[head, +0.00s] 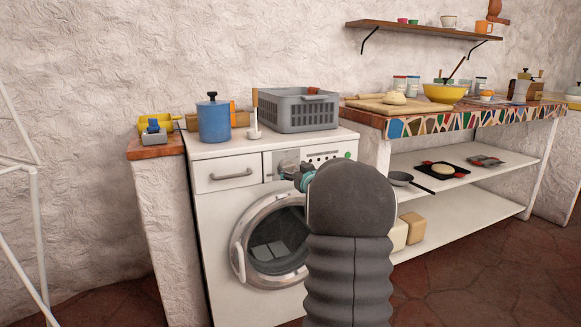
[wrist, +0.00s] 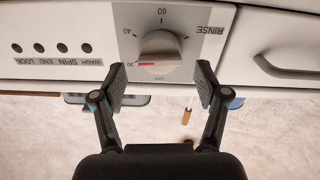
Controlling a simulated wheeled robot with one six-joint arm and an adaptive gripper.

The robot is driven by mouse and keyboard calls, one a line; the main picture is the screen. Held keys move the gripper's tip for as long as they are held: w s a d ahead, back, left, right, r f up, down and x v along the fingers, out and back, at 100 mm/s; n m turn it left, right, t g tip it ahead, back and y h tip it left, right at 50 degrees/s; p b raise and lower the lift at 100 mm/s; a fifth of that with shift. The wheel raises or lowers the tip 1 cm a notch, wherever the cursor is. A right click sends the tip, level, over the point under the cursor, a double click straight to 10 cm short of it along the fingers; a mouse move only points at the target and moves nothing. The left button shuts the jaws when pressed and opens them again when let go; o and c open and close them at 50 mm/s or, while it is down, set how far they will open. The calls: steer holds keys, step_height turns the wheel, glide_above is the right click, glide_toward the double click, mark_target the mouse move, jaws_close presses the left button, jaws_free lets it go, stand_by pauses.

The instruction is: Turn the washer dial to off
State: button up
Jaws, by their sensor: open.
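The washer (head: 217,215) stands in the middle of the head view with its round door shut. Its dial (wrist: 160,50) shows in the wrist view, which is upside down, as a grey knob on a light grey plate. The dial's red mark points left toward the label 30; labels 40, 60 and RINSE surround it, and a small label below is too small to read. My gripper (wrist: 161,78) is open, with one finger on each side of the dial and gaps between.
A blue pot (head: 213,120) and a grey basket (head: 290,112) stand on the washer. A drawer (wrist: 282,50) with a handle lies right of the dial in the wrist view; indicator holes (wrist: 62,47) lie left. A mosaic counter (head: 450,119) is at the right.

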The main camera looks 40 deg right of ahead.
mark_target(288, 166)
steer(key=shift+x, duration=1.25)
steer(key=c, duration=1.1)
steer(key=shift+c, duration=0.2)
